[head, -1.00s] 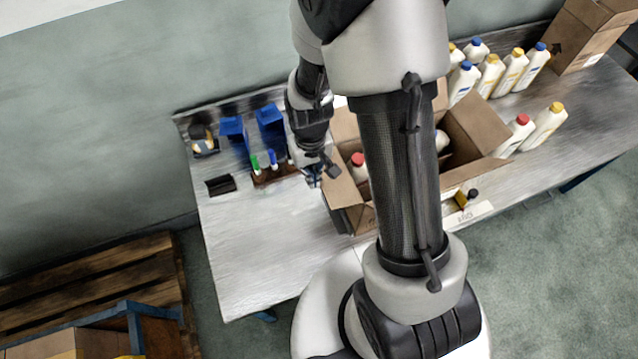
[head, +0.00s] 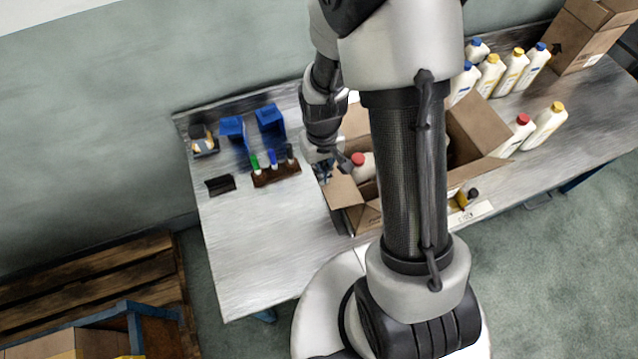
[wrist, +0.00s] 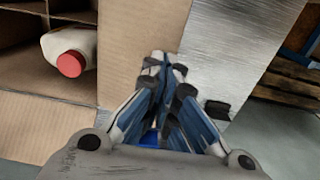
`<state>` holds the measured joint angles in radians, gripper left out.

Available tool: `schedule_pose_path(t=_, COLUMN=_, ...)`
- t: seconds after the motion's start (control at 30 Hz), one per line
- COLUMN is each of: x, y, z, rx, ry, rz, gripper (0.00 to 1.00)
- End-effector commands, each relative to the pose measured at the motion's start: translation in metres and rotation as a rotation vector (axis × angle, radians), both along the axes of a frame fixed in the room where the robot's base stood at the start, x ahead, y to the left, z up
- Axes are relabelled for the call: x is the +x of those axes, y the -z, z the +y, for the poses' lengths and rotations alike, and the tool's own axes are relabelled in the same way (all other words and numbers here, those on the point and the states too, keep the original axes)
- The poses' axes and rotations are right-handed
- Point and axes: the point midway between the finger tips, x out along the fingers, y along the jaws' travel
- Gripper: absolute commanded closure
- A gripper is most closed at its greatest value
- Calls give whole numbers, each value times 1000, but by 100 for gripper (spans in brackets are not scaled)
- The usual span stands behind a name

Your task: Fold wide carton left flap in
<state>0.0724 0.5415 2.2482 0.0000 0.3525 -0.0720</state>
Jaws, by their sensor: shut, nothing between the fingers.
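The wide carton (head: 362,220) stands open on the table, partly hidden behind my arm. Its left flap (head: 343,193) sticks outward to the left; in the wrist view the flap (wrist: 135,40) is a broad brown panel beside the carton's opening. My gripper (head: 325,176) is at the flap's outer side. In the wrist view my gripper (wrist: 164,68) is shut and empty, its fingertips overlapping the flap's edge; I cannot tell whether they touch. A white bottle with a red cap (wrist: 70,62) is inside the carton, and also shows in the head view (head: 361,168).
Left of the carton are a marker rack (head: 275,176), blue holders (head: 270,118) and a small black item (head: 220,185). Several white bottles (head: 513,70) and another carton (head: 588,35) stand at right. The table's front left (head: 260,250) is clear.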

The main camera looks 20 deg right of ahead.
Motion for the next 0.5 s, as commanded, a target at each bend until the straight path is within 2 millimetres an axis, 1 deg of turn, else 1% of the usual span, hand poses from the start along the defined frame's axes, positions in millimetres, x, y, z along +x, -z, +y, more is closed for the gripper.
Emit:
schedule_pose_path(t=0.03, x=0, y=0, z=-8, rx=0, ry=5, rz=-1, gripper=100)
schedule_pose_path(t=0.5, x=1, y=0, z=-74, rx=0, ry=4, rz=-1, gripper=100)
